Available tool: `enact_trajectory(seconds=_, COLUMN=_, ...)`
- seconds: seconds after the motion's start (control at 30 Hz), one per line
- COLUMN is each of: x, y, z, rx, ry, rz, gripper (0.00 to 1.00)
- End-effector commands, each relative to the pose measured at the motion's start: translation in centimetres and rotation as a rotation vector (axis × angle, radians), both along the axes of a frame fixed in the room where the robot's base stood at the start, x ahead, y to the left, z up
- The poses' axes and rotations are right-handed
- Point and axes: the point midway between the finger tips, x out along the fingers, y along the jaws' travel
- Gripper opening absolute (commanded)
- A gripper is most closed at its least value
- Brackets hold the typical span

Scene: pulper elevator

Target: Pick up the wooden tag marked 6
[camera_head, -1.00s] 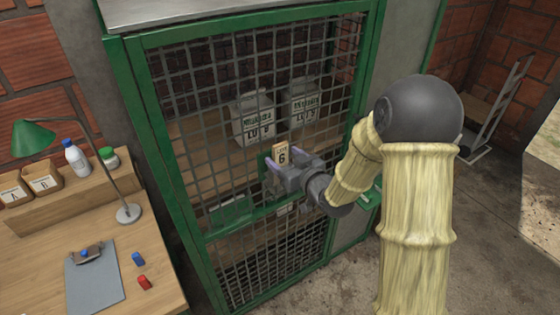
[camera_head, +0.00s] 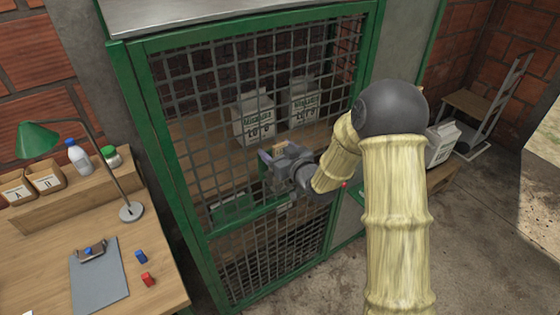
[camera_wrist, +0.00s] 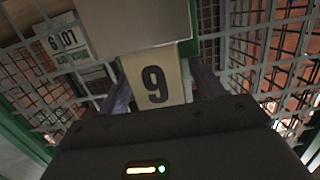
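The wooden tag (camera_head: 277,149) is at the front of the green mesh cage door, small and mostly hidden by my gripper in the head view. In the wrist view the tag (camera_wrist: 172,95) fills the middle and its mark reads as a 9, upside down to the 6 seen earlier in the head view. My gripper (camera_head: 273,156) is right at the tag. Its purple fingers stand on either side of the tag's edges in the wrist view (camera_wrist: 158,82). Whether they press on it cannot be made out.
The green-framed mesh cage (camera_head: 215,95) stands close around my gripper, with white printed sacks (camera_head: 254,117) behind the mesh. A pale panel (camera_wrist: 135,22) is just beyond the tag. A desk (camera_head: 50,245) with a lamp (camera_head: 37,137) and clipboard (camera_head: 98,277) is at left.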

Motion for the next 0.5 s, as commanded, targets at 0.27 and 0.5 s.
enact_trajectory(seconds=0.27, x=-0.01, y=0.00, z=0.01, rx=0.000, ry=0.000, rz=0.000, gripper=0.19)
enact_trajectory(seconds=0.5, x=-0.01, y=-0.01, z=0.07, rx=0.001, ry=-0.001, rz=0.000, gripper=0.19)
